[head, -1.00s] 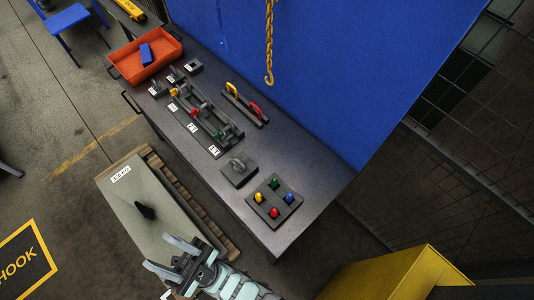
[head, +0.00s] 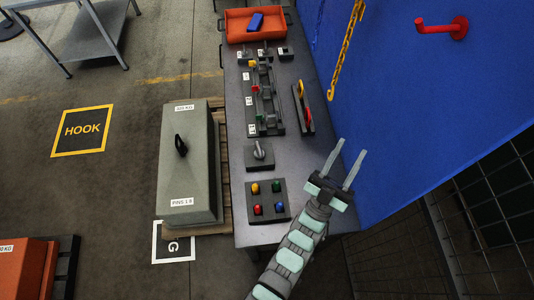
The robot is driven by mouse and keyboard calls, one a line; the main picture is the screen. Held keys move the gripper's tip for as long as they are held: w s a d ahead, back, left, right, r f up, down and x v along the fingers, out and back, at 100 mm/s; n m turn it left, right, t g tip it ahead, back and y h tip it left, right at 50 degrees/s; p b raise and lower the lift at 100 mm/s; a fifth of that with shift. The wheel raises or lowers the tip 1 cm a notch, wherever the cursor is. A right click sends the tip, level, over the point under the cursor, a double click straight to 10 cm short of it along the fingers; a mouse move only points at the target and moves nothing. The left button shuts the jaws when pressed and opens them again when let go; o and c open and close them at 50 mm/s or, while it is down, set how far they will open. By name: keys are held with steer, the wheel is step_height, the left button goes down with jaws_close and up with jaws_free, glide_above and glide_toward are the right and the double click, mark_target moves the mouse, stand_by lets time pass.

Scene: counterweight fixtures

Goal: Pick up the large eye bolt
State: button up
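A grey eye bolt (head: 259,150) stands in a dark square block (head: 259,160) on the workbench; it looks larger than the pieces at the bench's far end. I cannot be sure it is the large eye bolt. My gripper (head: 347,158) is to the right of this block, over the bench's right side by the blue panel. Its two long fingers are apart with nothing between them. A black eye-shaped piece (head: 181,146) also stands on top of the grey counterweight (head: 188,180), left of the bench.
A dark block with coloured knobs (head: 267,189) is nearer on the bench (head: 295,205). Beyond are a fixture rack (head: 264,105), a red-and-yellow-handled bar (head: 303,108), small blocks (head: 284,53) and an orange tray (head: 236,35). A yellow chain hook (head: 333,90) hangs near the blue panel (head: 400,100).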

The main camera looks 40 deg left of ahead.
steer(key=w+a+f+n+g+y, duration=0.1)
steer(key=w+a+f+n+g, duration=0.2)
steer(key=w+a+f+g, duration=0.7)
steer(key=w+a+f+n+g+b, duration=0.1)
steer(key=w+a+f+g, duration=0.1)
steer(key=w+a+f, duration=0.4)
steer(key=w+a+f+n+g, duration=0.1)
steer(key=w+a+f+g, duration=0.2)
steer(key=a, duration=0.4)
steer(key=n+g+h+b, duration=0.1)
steer(key=n+g+h, duration=0.3)
steer(key=g+h, duration=0.5)
glide_toward(258, 146)
steer(key=d+g+y, duration=0.2)
steer(key=f, duration=0.1)
steer(key=w+f, duration=0.1)
steer(key=f, duration=0.1)
steer(key=d+f, duration=0.1)
steer(key=shift+w+f+p, duration=0.15)
steer(key=shift+f+p, duration=0.25)
steer(key=shift+w+f+p, duration=0.25)
steer(key=shift+f, duration=0.3)
steer(key=shift+w+f+p, duration=0.25)
steer(key=shift+w+f, duration=0.05)
steer(key=shift+f, duration=0.25)
steer(key=shift+w+f, duration=0.25)
steer(key=shift+f, duration=0.6)
steer(key=shift+d+f+b, duration=0.1)
steer(key=shift+f+b, duration=0.3)
steer(key=shift+f, duration=0.25)
